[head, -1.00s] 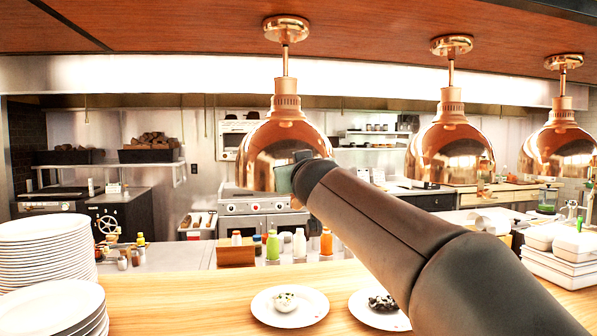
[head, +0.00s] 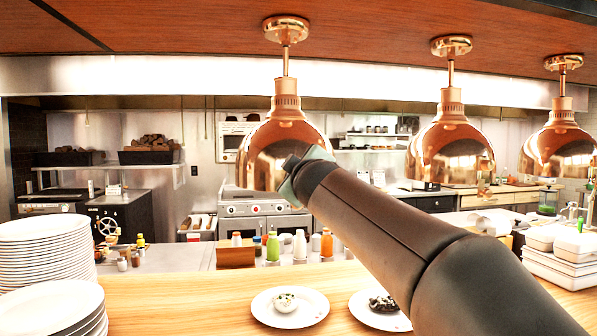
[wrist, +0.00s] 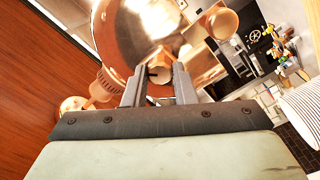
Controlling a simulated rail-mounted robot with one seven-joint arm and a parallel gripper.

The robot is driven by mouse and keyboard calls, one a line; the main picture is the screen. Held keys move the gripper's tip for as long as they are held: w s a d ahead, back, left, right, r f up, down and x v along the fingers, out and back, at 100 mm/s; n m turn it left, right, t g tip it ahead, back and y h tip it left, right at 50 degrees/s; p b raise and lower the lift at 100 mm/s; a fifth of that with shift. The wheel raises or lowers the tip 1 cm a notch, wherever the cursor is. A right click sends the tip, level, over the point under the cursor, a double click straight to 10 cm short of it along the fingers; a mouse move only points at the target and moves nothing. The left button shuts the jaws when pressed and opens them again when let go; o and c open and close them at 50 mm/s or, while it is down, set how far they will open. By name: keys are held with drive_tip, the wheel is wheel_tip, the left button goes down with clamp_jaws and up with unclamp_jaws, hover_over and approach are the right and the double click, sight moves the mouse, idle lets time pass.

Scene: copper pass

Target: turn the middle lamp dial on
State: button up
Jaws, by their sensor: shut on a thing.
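Three copper heat lamps hang in a row in the head view: a left one (head: 283,135), a centre one (head: 450,150) and a right one (head: 559,150). My arm's end overlaps the lower part of the left lamp in that view, and the fingertips are hidden there. In the wrist view a large copper lamp shade (wrist: 145,35) fills the top. My gripper (wrist: 159,70) is shut on this dial, with one finger on each side.
Stacked white plates (head: 45,243) stand on the left of the wooden counter. A plate with a white food item (head: 290,318) and a plate with dark food (head: 365,322) lie below my arm. White containers (head: 568,260) are at the right. A wood ceiling (head: 180,30) is above the lamps.

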drive_tip(key=n+p, duration=0.1)
drive_tip(key=n, duration=0.8)
drive_tip(key=shift+f+n, duration=0.1)
drive_tip(key=shift+n, duration=0.3)
idle(0.4)
drive_tip(key=o, duration=1)
drive_tip(key=v, duration=1.2)
drive_tip(key=shift+d, duration=0.15)
